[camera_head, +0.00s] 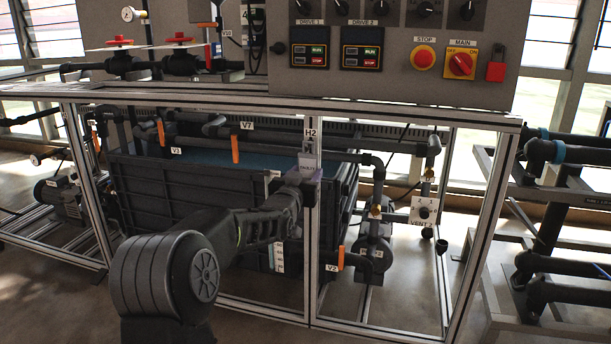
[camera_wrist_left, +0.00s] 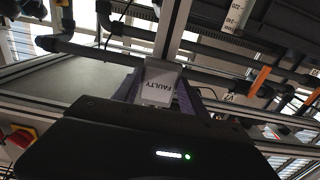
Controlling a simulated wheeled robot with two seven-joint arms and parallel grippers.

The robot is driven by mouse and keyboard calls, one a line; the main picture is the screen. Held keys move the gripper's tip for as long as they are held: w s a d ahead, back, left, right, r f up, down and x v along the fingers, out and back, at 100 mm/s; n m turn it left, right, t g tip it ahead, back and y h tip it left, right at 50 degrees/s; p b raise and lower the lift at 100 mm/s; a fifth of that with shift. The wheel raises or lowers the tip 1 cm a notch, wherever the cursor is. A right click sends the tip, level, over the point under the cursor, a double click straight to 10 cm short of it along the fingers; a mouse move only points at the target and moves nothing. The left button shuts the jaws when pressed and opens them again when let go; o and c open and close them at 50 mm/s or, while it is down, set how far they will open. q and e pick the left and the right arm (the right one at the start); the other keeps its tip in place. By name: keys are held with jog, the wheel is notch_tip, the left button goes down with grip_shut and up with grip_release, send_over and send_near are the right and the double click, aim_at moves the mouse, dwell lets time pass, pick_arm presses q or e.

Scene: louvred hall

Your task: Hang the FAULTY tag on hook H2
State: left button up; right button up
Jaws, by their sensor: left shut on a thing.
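The FAULTY tag (camera_head: 306,161) is a small pale plate in front of the middle post of the frame, just below the white H2 label (camera_head: 310,133). In the left wrist view the tag (camera_wrist_left: 159,86) shows its word FAULTY upside down. My left gripper (camera_head: 303,174) is shut on the tag; its purplish fingers (camera_wrist_left: 157,92) lie either side of it in the wrist view. The hook at H2 is too small and too covered to make out, so I cannot tell whether the tag touches it. My right gripper is not in view.
The post (camera_head: 311,220) stands right behind my gripper. A dark blue-topped tank (camera_head: 200,190) fills the bay to the left. Orange valve handles, V7 (camera_head: 235,149) and V2 (camera_head: 341,258), are nearby. The control panel (camera_head: 400,75) is above, and VENT 2 (camera_head: 424,211) is right.

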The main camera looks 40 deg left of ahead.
pick_arm(q)
jog(key=shift+f+b, duration=0.3)
jog(key=shift+f, duration=0.1)
dwell(0.3)
jog(key=o, duration=1.4)
jog(key=shift+s, duration=0.1)
jog(key=shift+s+d+f+b, duration=0.1)
jog(key=shift+s+d+b, duration=0.05)
jog(key=shift+s+b, duration=0.2)
jog(key=shift+b+v, duration=1.05)
jog(key=shift+v, duration=2.05)
